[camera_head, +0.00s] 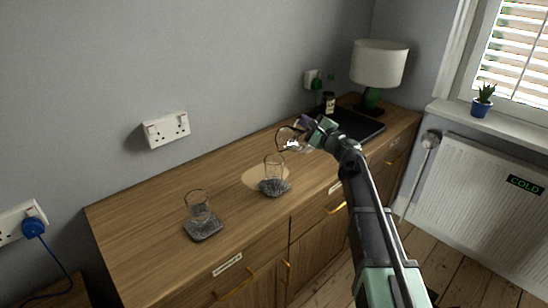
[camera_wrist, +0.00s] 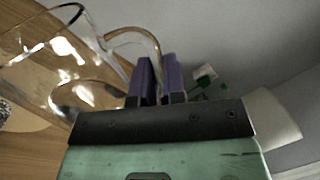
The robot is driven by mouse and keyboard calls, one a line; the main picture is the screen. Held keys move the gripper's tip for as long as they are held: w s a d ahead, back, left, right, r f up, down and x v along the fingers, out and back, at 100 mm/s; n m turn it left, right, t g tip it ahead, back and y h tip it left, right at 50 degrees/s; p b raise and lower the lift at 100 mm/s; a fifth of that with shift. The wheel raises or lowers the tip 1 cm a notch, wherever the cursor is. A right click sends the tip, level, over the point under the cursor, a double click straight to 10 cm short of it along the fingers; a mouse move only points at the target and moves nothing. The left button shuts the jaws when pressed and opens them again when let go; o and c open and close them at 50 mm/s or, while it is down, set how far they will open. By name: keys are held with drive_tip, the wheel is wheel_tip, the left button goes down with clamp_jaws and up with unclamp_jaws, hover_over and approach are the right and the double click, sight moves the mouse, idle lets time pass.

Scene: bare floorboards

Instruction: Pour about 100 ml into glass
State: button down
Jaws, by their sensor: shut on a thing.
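My gripper (camera_head: 312,127) is shut on the handle of a clear glass jug (camera_head: 289,139), held in the air over the sideboard. The wrist view shows the jug (camera_wrist: 70,50) at left, its curved handle running between my purple fingers (camera_wrist: 158,75). The jug looks tilted; I cannot make out its liquid level. A clear glass (camera_head: 274,166) stands on a dark grey coaster (camera_head: 273,189), below and a little left of the jug. A second clear glass (camera_head: 197,206) stands on another grey coaster (camera_head: 204,232) further left. I cannot tell whether either holds liquid.
The wall is close behind. The sideboard's left end is clear.

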sight(302, 132)
drive_tip(key=shift+s+a+r+n, duration=0.1)
drive_tip(key=shift+s+r+n, duration=0.05)
drive_tip(key=shift+r+n, duration=0.25)
drive_tip(key=shift+s+a+r+n+y+p, duration=0.15)
drive_tip(key=shift+s+a+r+n+p, duration=0.1)
drive_tip(key=shift+r+n+p, duration=0.25)
drive_tip(key=shift+s+a+r+n+y+p, duration=0.15)
drive_tip(key=shift+s+a+r+n+p, duration=0.15)
drive_tip(key=shift+n+p, duration=0.25)
idle(0.6)
drive_tip(key=shift+s+a+r+n+g+y+p, duration=0.25)
drive_tip(key=shift+s+a+r+n+p, duration=0.15)
drive_tip(key=shift+s+a+r+n, duration=0.35)
drive_tip(key=shift+s+a+r+n+g+y+p, duration=0.15)
drive_tip(key=shift+s+a+r+n+g+p, duration=0.25)
drive_tip(key=shift+n, duration=0.5)
idle(1.8)
drive_tip(key=w+d+f+m+b, duration=0.2)
drive_tip(key=f, duration=0.1)
drive_tip(key=w+d+f+m+t+h+b, duration=0.1)
drive_tip(key=m, duration=0.1)
drive_tip(key=shift+w+f+b, duration=0.1)
drive_tip(key=shift+f+b, duration=0.05)
drive_tip(key=shift+b, duration=0.25)
drive_tip(key=shift+w+d+r+m+p, duration=0.1)
drive_tip(key=shift+r+m+p, duration=0.15)
drive_tip(key=shift+m+p, duration=0.2)
drive_tip(key=shift+w+d+f+m+b, duration=0.2)
drive_tip(key=shift+f+m+b, duration=0.25)
drive_tip(key=shift+m, duration=0.2)
